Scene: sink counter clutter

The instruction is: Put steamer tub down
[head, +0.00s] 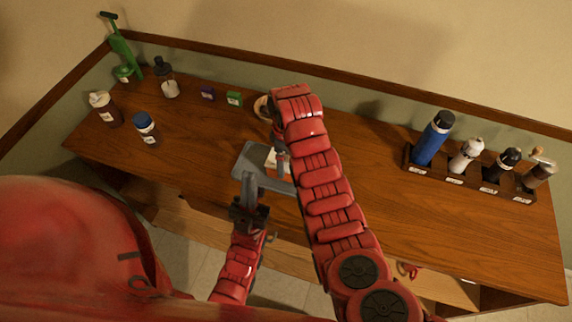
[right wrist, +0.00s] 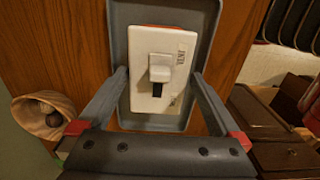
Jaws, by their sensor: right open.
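A tan round tub (head: 262,107) stands at the back middle of the counter, partly hidden by my right arm. The box lies on a grey tray (right wrist: 119,30); in the head view my right arm hides much of this tray (head: 246,162). My left gripper (head: 248,188) is at the tray's front left; its jaw gap is unclear.
A rack (head: 412,166) of labelled bottles stands at the right. A blue-capped bottle (head: 146,130), a white-topped bottle (head: 105,108), a dark bottle (head: 163,72), a green upright item (head: 122,48) and small boxes (head: 234,99) are left. Bare wood lies between tray and rack.

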